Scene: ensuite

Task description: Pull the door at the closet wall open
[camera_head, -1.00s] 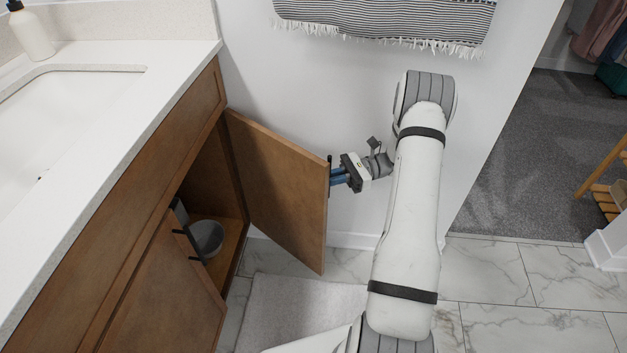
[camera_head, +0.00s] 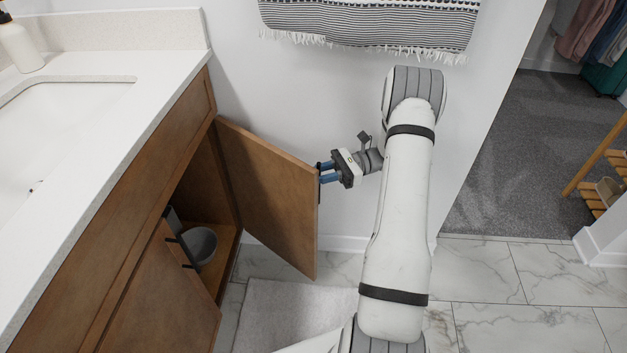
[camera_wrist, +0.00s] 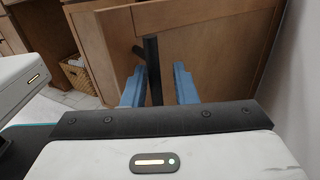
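The brown cabinet door (camera_head: 268,195) on the closet-wall side of the vanity stands wide open, swung out from the cabinet front. Its dark bar handle (camera_wrist: 153,70) is upright in the wrist view. My gripper (camera_head: 326,172) is at the free edge of this door. In the wrist view its two blue fingers (camera_wrist: 158,88) stand apart on either side of the handle, with a gap visible on each side. The gripper is open and holds nothing. The fingertips' exact depth around the handle is hard to tell.
The second cabinet door (camera_head: 165,300) is closed, nearer me. A grey bowl (camera_head: 200,245) sits inside the open cabinet. A striped towel (camera_head: 370,22) hangs on the wall behind my arm. A bath mat (camera_head: 285,318) lies below the door. The tiled floor to the right is clear.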

